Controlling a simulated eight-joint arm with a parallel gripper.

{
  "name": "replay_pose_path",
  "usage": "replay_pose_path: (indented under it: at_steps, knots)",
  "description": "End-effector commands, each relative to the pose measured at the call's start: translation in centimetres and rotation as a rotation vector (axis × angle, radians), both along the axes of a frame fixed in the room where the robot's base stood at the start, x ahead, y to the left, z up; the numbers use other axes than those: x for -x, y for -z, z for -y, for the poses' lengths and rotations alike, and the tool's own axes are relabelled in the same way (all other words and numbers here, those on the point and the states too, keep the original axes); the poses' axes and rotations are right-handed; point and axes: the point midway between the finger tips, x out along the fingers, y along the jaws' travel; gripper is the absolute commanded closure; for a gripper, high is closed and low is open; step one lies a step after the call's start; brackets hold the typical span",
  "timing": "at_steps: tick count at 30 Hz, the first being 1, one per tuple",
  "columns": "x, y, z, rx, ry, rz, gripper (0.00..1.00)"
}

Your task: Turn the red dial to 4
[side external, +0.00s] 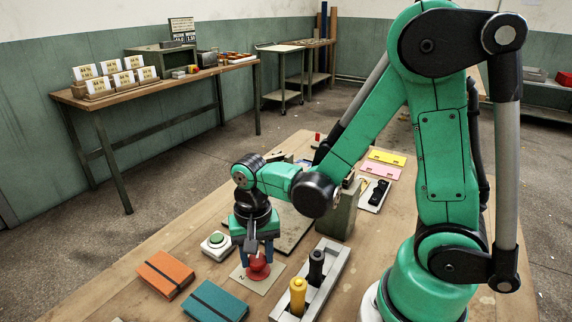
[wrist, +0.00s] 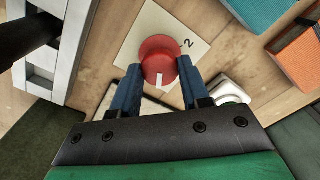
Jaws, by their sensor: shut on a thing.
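The red dial (side external: 259,271) stands on a pale plate (side external: 270,286) on the wooden table, below my gripper (side external: 259,258). In the wrist view the dial (wrist: 160,52) is a round red knob with a white mark at its lower edge, facing the palm. A "2" (wrist: 188,43) is printed on the plate to the dial's right; no 4 can be made out. My gripper's blue fingers (wrist: 160,74) are shut on the dial, one on each side. The lower part of the plate is hidden behind the fingers and palm.
An orange notebook (side external: 166,274) and a teal notebook (side external: 215,303) lie front left. A grey tray (side external: 335,268) with upright yellow (side external: 298,295) and black (side external: 316,267) handles stands close on the right.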

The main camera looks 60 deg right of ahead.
Motion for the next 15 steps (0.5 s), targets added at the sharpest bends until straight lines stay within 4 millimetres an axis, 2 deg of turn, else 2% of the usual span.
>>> replay_pose_path:
  at_steps: [14, 15]
  knots:
    - [-0.01, -0.01, 0.01, 0.0, 0.013, 0.0, 1.0]
    - [-0.01, -0.01, 0.01, 0.0, 0.013, 0.0, 0.48]
